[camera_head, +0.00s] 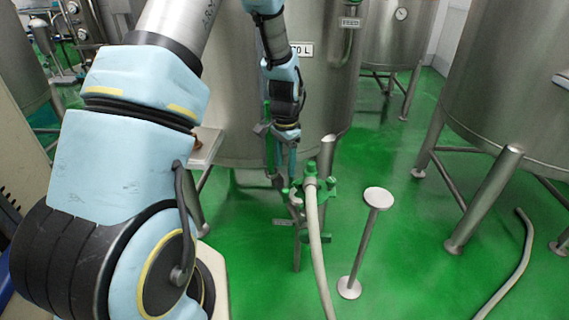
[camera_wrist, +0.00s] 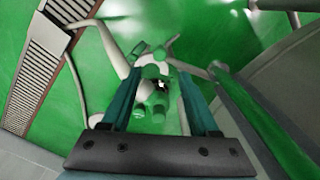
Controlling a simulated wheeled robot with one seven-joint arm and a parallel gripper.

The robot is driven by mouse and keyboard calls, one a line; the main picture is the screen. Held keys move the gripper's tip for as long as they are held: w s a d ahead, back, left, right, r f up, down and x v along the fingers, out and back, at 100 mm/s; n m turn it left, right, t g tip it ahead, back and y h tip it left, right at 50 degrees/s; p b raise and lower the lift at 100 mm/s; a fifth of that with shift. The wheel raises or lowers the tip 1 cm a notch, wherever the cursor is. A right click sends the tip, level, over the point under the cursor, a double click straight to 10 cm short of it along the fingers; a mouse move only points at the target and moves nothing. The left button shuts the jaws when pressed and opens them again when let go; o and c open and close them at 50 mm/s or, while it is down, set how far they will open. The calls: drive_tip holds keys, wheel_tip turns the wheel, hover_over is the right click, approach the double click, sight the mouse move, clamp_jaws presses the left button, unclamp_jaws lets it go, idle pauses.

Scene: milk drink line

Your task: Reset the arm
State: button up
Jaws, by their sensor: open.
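My gripper (camera_head: 284,172) points down beside the steel tank (camera_head: 225,100), at the end of my blue and white arm. It is just left of and close to a green valve fitting (camera_head: 322,196) that carries a pale hose. In the wrist view my gripper (camera_wrist: 160,100) shows two teal fingers spread apart. The green and white fitting (camera_wrist: 155,70) shows between and beyond the fingertips. I see nothing held between the fingers. I cannot tell whether a finger touches the fitting.
The pale hose (camera_head: 314,240) runs down to the floor. A thin steel stand with a round top (camera_head: 378,198) is to its right. Another tank on legs (camera_head: 510,90) and a loose hose (camera_head: 522,262) are at the right. A slotted floor drain (camera_wrist: 38,75) shows in the wrist view.

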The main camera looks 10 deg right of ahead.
drive_tip(key=s+a+r+n, duration=0.6)
drive_tip(key=a+r, duration=0.1)
drive_tip(key=a, duration=0.4)
drive_tip(key=s+a+r+n+t, duration=0.1)
drive_tip(key=s+a+r+n, duration=0.5)
drive_tip(key=a+r, duration=0.2)
drive_tip(key=a, duration=0.2)
drive_tip(key=shift+s+a+r+t+p, duration=0.15)
drive_tip(key=shift+a+r+t+p, duration=0.15)
drive_tip(key=shift+a+p, duration=0.05)
